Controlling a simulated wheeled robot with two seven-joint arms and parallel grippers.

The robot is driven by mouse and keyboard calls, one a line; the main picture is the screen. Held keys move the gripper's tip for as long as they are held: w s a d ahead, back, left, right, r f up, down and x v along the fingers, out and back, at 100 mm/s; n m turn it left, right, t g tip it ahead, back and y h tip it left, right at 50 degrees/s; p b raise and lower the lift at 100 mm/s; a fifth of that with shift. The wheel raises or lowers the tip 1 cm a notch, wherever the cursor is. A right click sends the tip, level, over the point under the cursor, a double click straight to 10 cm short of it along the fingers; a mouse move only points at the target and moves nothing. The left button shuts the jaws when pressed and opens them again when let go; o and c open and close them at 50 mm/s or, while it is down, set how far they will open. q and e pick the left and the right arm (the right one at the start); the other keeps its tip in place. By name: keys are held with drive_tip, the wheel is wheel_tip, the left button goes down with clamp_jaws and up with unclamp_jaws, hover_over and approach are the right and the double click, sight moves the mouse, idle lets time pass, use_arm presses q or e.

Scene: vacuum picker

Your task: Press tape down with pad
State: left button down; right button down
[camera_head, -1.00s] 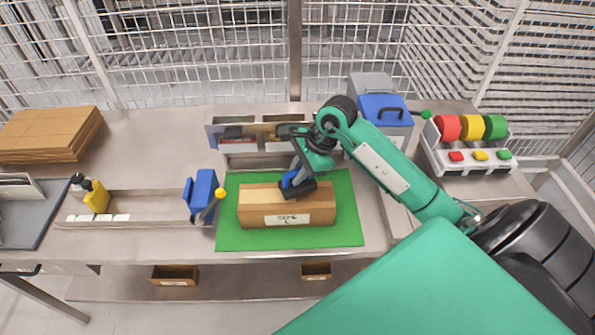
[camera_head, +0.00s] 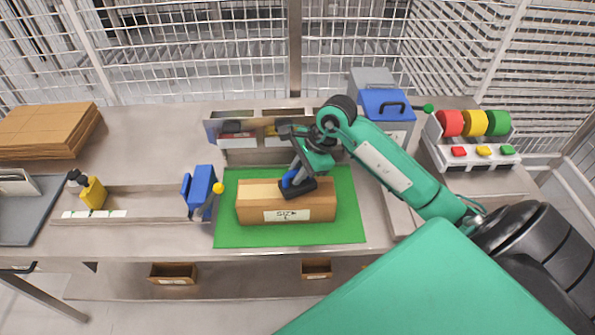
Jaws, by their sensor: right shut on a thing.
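A brown cardboard box (camera_head: 260,214) labelled as a size lies on the green mat (camera_head: 235,237). A paler tape strip (camera_head: 258,191) runs along its top. My right gripper (camera_head: 293,176) comes in from the right and is shut on the pad (camera_head: 299,188), a dark block with a blue part. The pad is at the box top, right of its middle, and looks to be touching it. The gripper and pad hide part of the tape. My left gripper is not in view.
A blue tool with a yellow knob (camera_head: 202,190) stands left of the mat. Behind the mat is a divided holder (camera_head: 238,154). A blue-lidded bin (camera_head: 386,108) and colored rolls (camera_head: 473,123) stand to the right. Flat cardboard (camera_head: 48,130) lies far left.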

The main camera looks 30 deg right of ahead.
drive_tip(key=shift+f, duration=0.15)
drive_tip(key=shift+f+b, duration=0.3)
drive_tip(key=shift+b, duration=0.2)
drive_tip(key=shift+r, duration=0.2)
drive_tip(key=shift+r+p, duration=0.95)
drive_tip(key=shift+r, duration=1.2)
